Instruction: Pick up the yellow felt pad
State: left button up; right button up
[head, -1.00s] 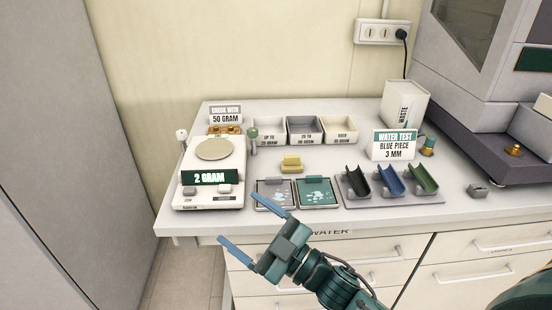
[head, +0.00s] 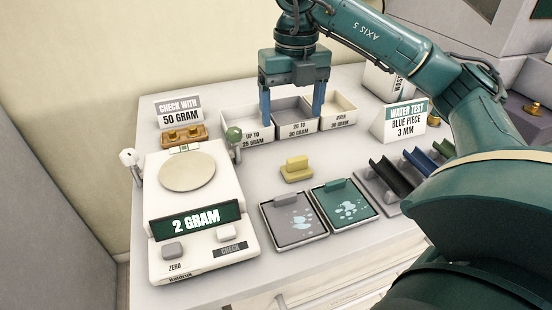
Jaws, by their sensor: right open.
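The yellow felt pad (head: 296,171) is a small block with a raised grip on top. It lies on the white worktop behind the two wet pads and to the right of the scale. My right gripper (head: 291,120) points down with its blue fingers spread wide and nothing between them. In the picture it shows above the yellow pad, in front of the sorting trays, and apart from the pad. My left gripper is not in view.
A scale (head: 188,172) reading 2 GRAM stands at left. A grey pad (head: 294,232) and a teal pad (head: 357,210) lie in front. Trays (head: 247,131) stand behind. A water test sign (head: 399,120) and coloured channels (head: 387,180) are at right.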

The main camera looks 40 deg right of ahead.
aim_at(296, 160)
jog(key=f, duration=0.5)
jog(key=f+b, duration=0.1)
jog(key=f, duration=0.1)
jog(key=shift+s+d+f, duration=0.25)
jog(key=shift+f, duration=0.15)
jog(key=f, duration=0.5)
jog(key=shift+s+d, duration=0.15)
jog(key=shift+d, duration=0.1)
jog(key=c, duration=1.1)
jog(key=shift+r, duration=0.1)
jog(key=shift+c, duration=0.2)
notch_tip(296, 160, up, 10)
jog(key=shift+f, duration=0.1)
